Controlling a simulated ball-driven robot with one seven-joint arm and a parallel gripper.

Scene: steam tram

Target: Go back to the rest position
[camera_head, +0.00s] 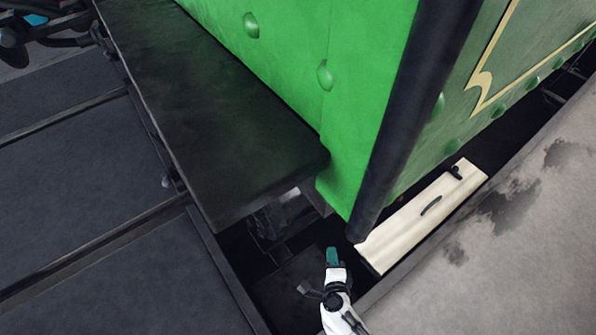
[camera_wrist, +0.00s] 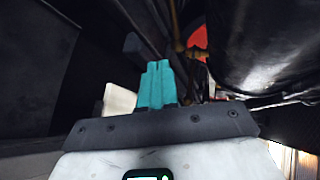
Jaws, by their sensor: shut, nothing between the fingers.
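My gripper (camera_head: 333,257) shows at the bottom middle of the head view, with teal fingers on a white and black wrist. It is low in the dark gap beside the green tram body (camera_head: 345,95), below the tram's corner. In the wrist view my gripper (camera_wrist: 157,70) has its teal fingers together with nothing held between them. The rest of my arm is cut off by the bottom edge of the head view.
A black running board (camera_head: 205,110) juts from the tram above and left of my gripper. A cream panel with a dark handle (camera_head: 415,225) lies close on the right. Grey paving (camera_head: 530,230) is beyond it. In the wrist view, a dark cylinder (camera_wrist: 265,45) and brass pipe (camera_wrist: 190,50) are near the fingers.

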